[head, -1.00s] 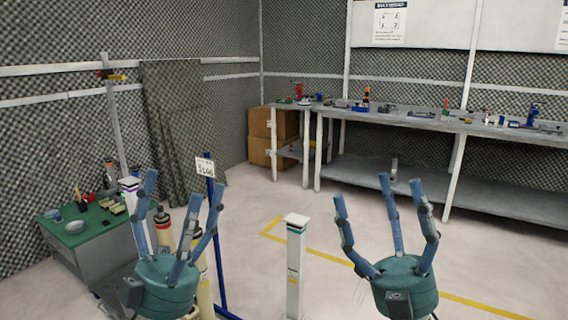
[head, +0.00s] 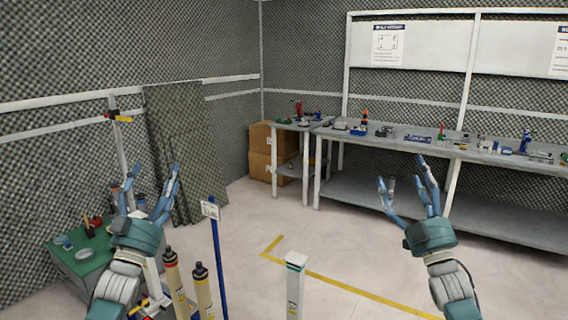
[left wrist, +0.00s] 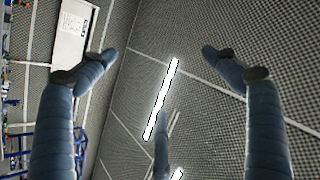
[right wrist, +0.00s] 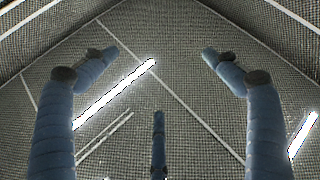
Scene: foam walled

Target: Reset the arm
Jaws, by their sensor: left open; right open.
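My left gripper (head: 150,190) is raised at the left of the head view, with its blue fingers spread and pointing up. It is open and empty, in front of the green-topped table. My right gripper (head: 408,185) is raised at the right, fingers spread and pointing up, open and empty, in front of the long workbench. In the left wrist view the spread fingers (left wrist: 158,65) have only wall, ceiling and lights between them. In the right wrist view the fingers (right wrist: 158,65) also hold nothing, with the ceiling and a lit strip beyond.
A green-topped table (head: 88,262) stands at left. Yellowish cylinders (head: 204,292), a blue post with a sign (head: 218,255) and a white post (head: 295,285) stand near the front. A long workbench (head: 480,152) with tools lines the back wall. The middle floor is open.

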